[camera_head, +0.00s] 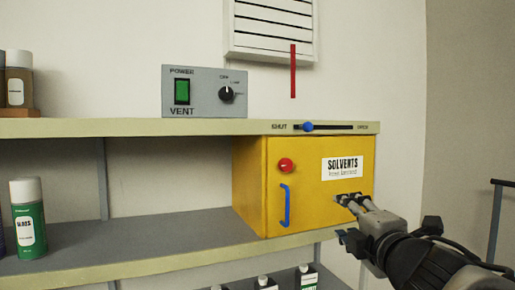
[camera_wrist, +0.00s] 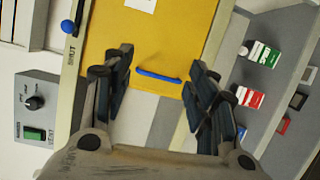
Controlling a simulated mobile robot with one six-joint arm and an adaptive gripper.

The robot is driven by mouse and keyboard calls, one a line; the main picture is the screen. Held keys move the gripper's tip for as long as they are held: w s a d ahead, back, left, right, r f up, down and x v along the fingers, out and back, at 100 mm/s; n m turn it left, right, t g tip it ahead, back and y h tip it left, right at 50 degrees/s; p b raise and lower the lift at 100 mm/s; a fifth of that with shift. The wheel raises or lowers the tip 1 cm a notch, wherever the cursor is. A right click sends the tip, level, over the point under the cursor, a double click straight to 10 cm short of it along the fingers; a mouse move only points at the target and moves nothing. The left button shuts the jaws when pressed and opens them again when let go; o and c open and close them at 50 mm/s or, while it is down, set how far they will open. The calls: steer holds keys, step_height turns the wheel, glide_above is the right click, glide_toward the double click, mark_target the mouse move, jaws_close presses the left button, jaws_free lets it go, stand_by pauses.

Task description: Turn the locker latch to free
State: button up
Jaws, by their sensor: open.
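The yellow solvents locker (camera_head: 305,190) stands under the upper shelf, its door closed. Its latch, a round red knob (camera_head: 286,165), sits on the door's upper left, above the blue handle (camera_head: 285,205). Which way the knob is turned is too small to tell. My gripper (camera_head: 345,217) is open and empty at the locker's lower right, in front of it, away from the knob. In the wrist view the locker door (camera_wrist: 165,35) and handle (camera_wrist: 158,75) show between the fingers of my gripper (camera_wrist: 162,62). The knob does not show there, perhaps hidden behind the left finger.
A blue slider (camera_head: 308,127) runs along the upper shelf edge. A vent control box (camera_head: 205,92) stands on that shelf below a wall vent (camera_head: 272,28). A green spray can (camera_head: 28,218) is far left; several bottles (camera_head: 306,277) stand below.

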step_height(320, 180, up, 7)
steer(key=w+a+n+y+p, duration=0.2)
steer(key=n+y+p, duration=0.15)
steer(key=n, duration=0.25)
steer(key=n+y+p, duration=0.3)
steer(key=n, duration=0.1)
glide_toward(287, 166)
steer(key=shift+h, duration=0.25)
steer(key=x, duration=0.8)
steer(key=shift+a+r, duration=0.15)
steer(key=shift+m, duration=0.3)
steer(key=c, duration=1.1)
